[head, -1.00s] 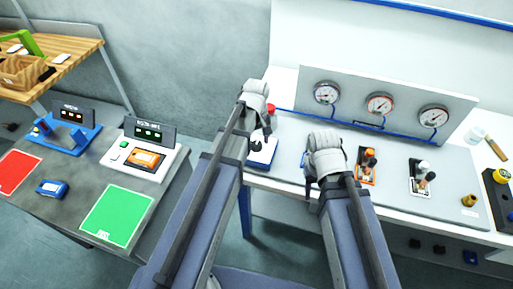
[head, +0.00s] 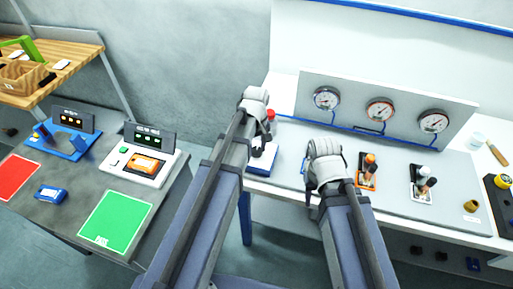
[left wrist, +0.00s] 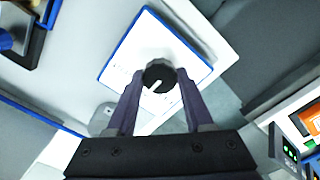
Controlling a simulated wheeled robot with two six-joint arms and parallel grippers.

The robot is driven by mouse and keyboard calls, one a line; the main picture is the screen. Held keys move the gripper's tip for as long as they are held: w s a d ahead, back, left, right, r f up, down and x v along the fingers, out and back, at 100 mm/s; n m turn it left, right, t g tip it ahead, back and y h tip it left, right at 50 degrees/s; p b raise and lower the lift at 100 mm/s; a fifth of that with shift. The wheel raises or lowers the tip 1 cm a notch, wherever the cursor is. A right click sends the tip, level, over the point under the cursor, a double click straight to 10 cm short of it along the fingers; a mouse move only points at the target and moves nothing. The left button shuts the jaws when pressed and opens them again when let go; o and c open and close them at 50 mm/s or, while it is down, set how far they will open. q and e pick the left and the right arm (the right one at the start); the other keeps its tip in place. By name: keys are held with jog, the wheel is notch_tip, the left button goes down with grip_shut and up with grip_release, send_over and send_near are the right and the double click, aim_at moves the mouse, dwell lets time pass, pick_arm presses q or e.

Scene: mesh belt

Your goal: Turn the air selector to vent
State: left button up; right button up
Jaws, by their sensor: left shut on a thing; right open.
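The air selector is a round black knob (left wrist: 159,76) with a white mark pointing toward the lower left of the left wrist view. It sits on a white plate with blue edges (left wrist: 143,37), whose lettering I cannot read. The plate also shows in the head view (head: 263,161), at the left end of the bench. My left gripper (left wrist: 159,82) is shut on the knob, one finger on each side. In the head view my left gripper (head: 257,144) is partly hidden by its own wrist. My right gripper (head: 310,186) is open above the bench panel, its fingers mostly hidden.
Behind stands a panel with three gauges (head: 380,109). An orange-topped valve (head: 369,170) and a white-topped valve (head: 422,182) are right of my right gripper. A red-topped item (head: 271,115) is close to my left wrist. A side table (head: 60,210) is at left.

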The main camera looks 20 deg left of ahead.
pick_arm(q)
grip_shut()
jog(key=shift+m, duration=0.3)
jog(key=m, duration=0.4)
jog(key=shift+m, duration=2.1)
jog(key=o, duration=1.2)
grip_release()
